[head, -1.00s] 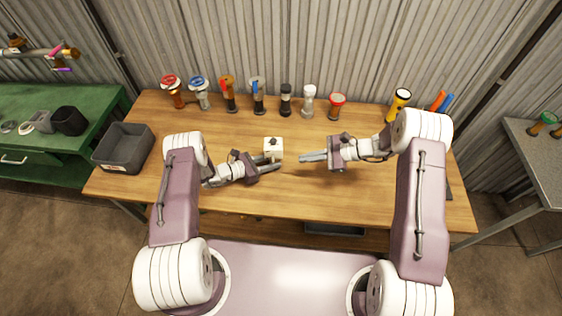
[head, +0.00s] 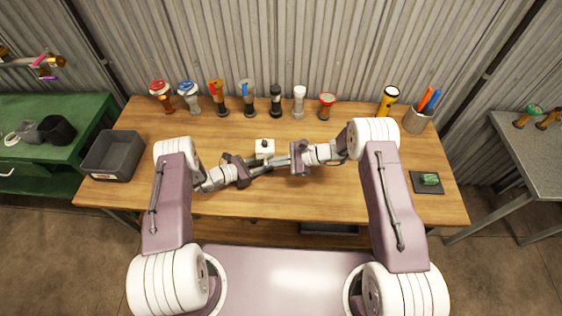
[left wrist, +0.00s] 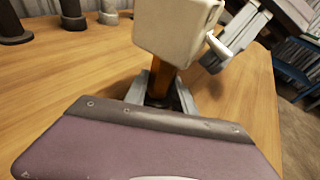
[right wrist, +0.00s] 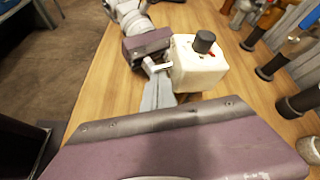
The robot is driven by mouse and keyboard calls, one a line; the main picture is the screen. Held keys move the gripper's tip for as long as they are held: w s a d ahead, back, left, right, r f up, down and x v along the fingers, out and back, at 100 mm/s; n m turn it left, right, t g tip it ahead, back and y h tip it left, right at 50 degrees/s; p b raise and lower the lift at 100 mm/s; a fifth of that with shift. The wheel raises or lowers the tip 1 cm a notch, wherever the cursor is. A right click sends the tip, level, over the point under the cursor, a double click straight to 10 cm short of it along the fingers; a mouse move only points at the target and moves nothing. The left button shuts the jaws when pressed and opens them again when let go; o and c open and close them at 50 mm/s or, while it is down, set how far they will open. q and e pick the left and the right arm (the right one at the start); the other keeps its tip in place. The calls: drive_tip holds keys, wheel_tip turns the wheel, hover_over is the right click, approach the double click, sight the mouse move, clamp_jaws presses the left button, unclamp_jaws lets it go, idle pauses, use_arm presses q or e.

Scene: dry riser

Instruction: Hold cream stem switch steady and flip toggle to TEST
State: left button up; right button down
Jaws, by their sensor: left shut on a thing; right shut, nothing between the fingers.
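The cream stem switch (head: 265,146) stands over the table's middle; its cream box (left wrist: 175,32) sits on an orange-brown stem (left wrist: 163,79). My left gripper (left wrist: 160,92) is shut on the stem below the box. The right wrist view shows the box (right wrist: 197,72) with a black knob (right wrist: 204,41) and red marks on top, and a pale toggle lever (right wrist: 158,66) on its side. My right gripper (right wrist: 158,92) is shut and empty, its tips close beside the lever. I cannot tell whether they touch it. The TEST label is not readable.
A row of torch-like and valve-like items (head: 249,100) stands along the table's back edge. A grey bin (head: 112,156) is at the left end. A pen cup (head: 417,119) and a dark pad (head: 428,181) are at the right. The front right tabletop is clear.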

idle(0.4)
drive_tip(key=shift+a+r+m+g, duration=0.1)
drive_tip(key=shift+r+m+g, duration=0.05)
drive_tip(key=shift+m+g, duration=0.35)
drive_tip(key=m+g, duration=0.1)
drive_tip(key=r+m+g, duration=0.1)
drive_tip(key=shift+s+m+g+h, duration=0.15)
drive_tip(key=shift+m+g+h, duration=0.15)
drive_tip(key=shift+g, duration=0.1)
drive_tip(key=shift+r, duration=0.15)
use_arm(q)
drive_tip(key=shift+o, duration=0.2)
use_arm(e)
drive_tip(key=shift+r, duration=0.7)
